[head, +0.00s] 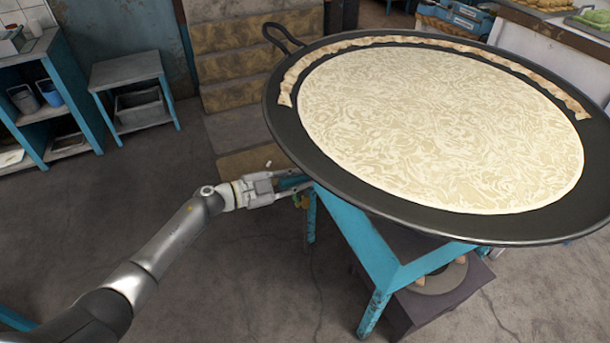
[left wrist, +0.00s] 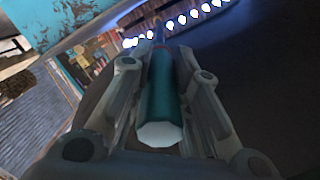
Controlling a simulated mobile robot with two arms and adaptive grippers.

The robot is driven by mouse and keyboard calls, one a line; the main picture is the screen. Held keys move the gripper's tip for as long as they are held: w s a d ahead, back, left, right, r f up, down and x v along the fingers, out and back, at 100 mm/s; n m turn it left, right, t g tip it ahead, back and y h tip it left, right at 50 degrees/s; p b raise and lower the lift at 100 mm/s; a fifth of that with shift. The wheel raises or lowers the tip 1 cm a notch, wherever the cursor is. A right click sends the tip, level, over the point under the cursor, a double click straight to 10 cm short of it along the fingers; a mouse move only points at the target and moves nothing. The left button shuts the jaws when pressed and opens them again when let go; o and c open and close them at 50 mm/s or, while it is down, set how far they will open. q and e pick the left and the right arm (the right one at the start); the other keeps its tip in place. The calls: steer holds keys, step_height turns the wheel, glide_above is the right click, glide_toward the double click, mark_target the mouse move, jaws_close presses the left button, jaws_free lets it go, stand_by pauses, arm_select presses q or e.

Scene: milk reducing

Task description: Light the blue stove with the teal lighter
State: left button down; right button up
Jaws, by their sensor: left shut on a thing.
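My left gripper (head: 298,190) is shut on the teal lighter (left wrist: 161,100), at the left edge of the blue stove (head: 368,245) and below the big black pan (head: 400,222). In the left wrist view the lighter lies between both fingers (left wrist: 160,60), its pale end toward the camera and its thin tip pointing away under the pan. A curved row of bright blue-white flames (left wrist: 181,19) shows beyond the tip. In the head view the pan hides the burner, and most of the lighter is hidden. My right gripper is not in view.
The pan holds a wide pale patterned milk layer (head: 440,125) with folded strips along its far rim. A small blue-legged table (head: 125,70) and a blue shelf (head: 40,75) stand at the left. Stone steps (head: 240,68) are behind. The floor at left is clear.

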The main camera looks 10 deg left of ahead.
arm_select(q)
steer(key=f+p+v, duration=0.1)
steer(key=v, duration=0.6)
steer(key=shift+s+a+p, duration=0.25)
steer(key=shift+a+p, duration=0.1)
steer(key=shift+r, duration=0.1)
